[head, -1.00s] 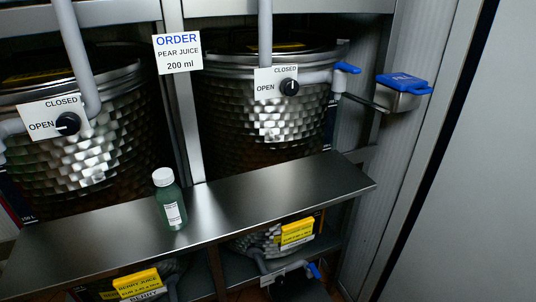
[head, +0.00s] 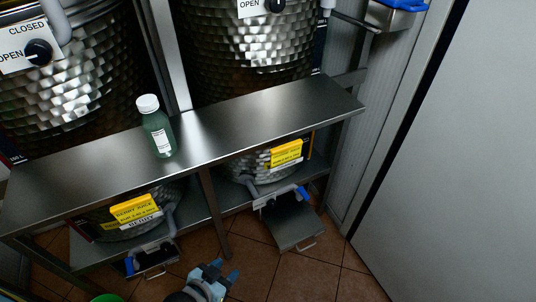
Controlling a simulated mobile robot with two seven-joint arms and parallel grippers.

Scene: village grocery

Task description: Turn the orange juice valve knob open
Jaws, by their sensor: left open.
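No label that I can read says orange juice, so I cannot tell which valve is the orange juice one. A black knob (head: 39,52) sits between CLOSED and OPEN marks on the upper left tank (head: 85,85). Another black knob (head: 277,5) on the upper right tank (head: 250,55) is cut by the top edge. Below the shelf, the lower right tank has a yellow label (head: 286,153) too small to read and a blue tap handle (head: 302,192). My left gripper (head: 226,275) is open and empty at the bottom, apart from the tanks. My right gripper is not in view.
A green bottle with white cap (head: 158,128) stands on the metal shelf (head: 235,125). The lower left tank has a yellow berry label (head: 135,209) and a blue handle (head: 130,264). A grey drip tray (head: 293,231) sits low at right. Tiled floor (head: 265,268) is free in front.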

